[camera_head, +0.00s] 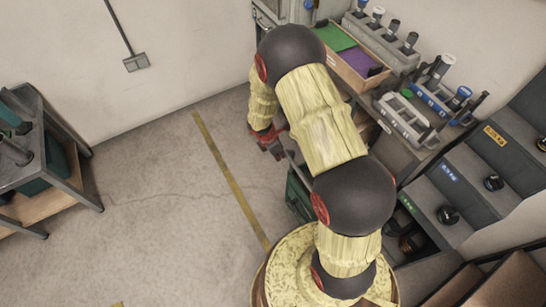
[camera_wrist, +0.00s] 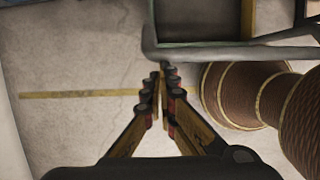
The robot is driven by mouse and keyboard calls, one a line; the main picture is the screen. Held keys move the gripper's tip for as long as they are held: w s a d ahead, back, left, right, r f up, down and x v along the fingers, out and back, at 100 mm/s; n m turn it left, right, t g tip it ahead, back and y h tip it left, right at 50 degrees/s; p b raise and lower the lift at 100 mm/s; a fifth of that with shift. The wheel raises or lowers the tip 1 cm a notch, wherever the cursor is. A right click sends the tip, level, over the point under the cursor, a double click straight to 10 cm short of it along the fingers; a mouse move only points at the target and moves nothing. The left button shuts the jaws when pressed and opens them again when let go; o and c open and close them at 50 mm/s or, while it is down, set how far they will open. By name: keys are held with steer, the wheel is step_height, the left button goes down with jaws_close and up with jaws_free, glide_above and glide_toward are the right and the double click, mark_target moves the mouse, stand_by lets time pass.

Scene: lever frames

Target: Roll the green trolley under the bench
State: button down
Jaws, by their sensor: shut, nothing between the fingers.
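The green trolley (camera_head: 298,197) shows in the head view as a dark green piece beside the bench, mostly hidden behind my arm. In the wrist view, a grey-green tubular frame around a dark tray (camera_wrist: 235,46), likely the trolley, crosses the top. The bench (camera_head: 425,157) stands along the wall at right, with trays on top. My gripper (camera_head: 272,148) is shut and empty, pointing down left of the bench. In the wrist view, my gripper's fingertips (camera_wrist: 165,72) meet close to the frame's lower-left corner; I cannot tell whether they touch it.
A wooden tray (camera_head: 350,72) with green and purple pieces, and several tool holders, stand on the bench. Dark angled bins (camera_head: 455,195) stand at right. A metal-framed table (camera_head: 75,155) is at left. The concrete floor (camera_head: 160,200) between has a yellow line (camera_head: 232,180) and is clear.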

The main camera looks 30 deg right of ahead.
steer(key=w+d+p, duration=0.1)
steer(key=d+p, duration=1.1)
steer(key=d, duration=2.5)
steer(key=shift+w+p, duration=0.15)
steer(key=shift+p, duration=0.2)
steer(key=shift+r, duration=0.1)
